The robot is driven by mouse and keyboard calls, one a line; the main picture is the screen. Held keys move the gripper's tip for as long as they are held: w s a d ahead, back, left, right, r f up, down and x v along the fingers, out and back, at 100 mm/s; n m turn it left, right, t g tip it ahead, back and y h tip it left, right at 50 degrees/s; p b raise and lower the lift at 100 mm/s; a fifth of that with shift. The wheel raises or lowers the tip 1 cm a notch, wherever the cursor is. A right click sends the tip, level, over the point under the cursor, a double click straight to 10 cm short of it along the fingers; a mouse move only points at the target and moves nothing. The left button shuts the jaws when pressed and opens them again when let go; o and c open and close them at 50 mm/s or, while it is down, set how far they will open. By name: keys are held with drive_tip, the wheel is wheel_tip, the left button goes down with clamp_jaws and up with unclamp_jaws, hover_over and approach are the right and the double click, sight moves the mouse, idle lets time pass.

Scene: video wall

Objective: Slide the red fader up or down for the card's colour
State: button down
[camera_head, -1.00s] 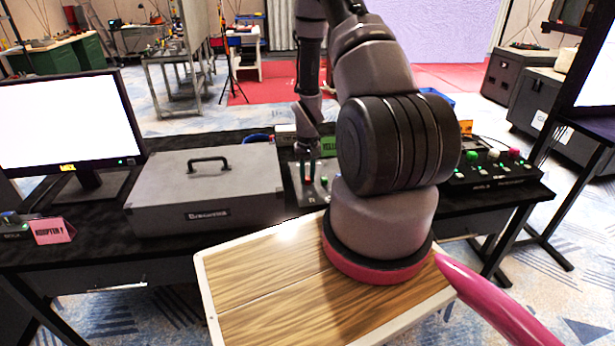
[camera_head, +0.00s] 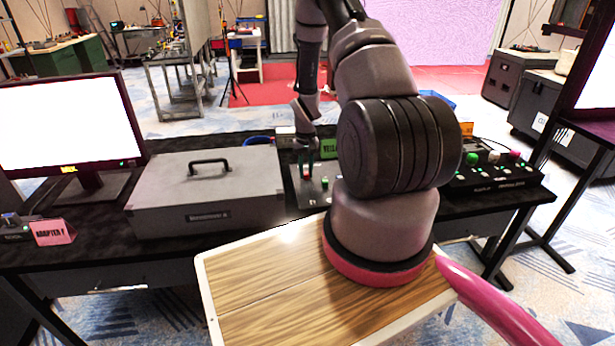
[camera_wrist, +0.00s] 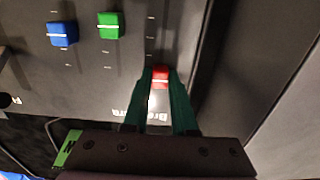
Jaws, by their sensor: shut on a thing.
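A red fader (camera_wrist: 160,77) sits on a dark control panel (camera_wrist: 30,85), right of a green fader (camera_wrist: 109,25) and a blue fader (camera_wrist: 62,33). My gripper (camera_wrist: 158,80) is shut on the red fader, with one teal finger on each side of it. In the head view my gripper (camera_head: 307,167) reaches down onto the panel (camera_head: 312,195) on the desk. A green card (camera_head: 328,148) with dark lettering, partly hidden by my arm, stands behind the panel. A green edge (camera_wrist: 68,148), likely the same card, shows in the wrist view.
A grey case (camera_head: 205,190) stands left of the panel, with a monitor (camera_head: 65,120) and a pink card (camera_head: 53,232) farther left. Another control box (camera_head: 490,175) with coloured knobs and an orange card (camera_head: 466,130) are to the right.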

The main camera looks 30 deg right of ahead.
sight(306, 172)
drive_tip(key=shift+w, duration=0.25)
drive_tip(key=c, duration=0.7)
unclamp_jaws()
wheel_tip(306, 172, up, 11)
drive_tip(key=shift+f, duration=0.1)
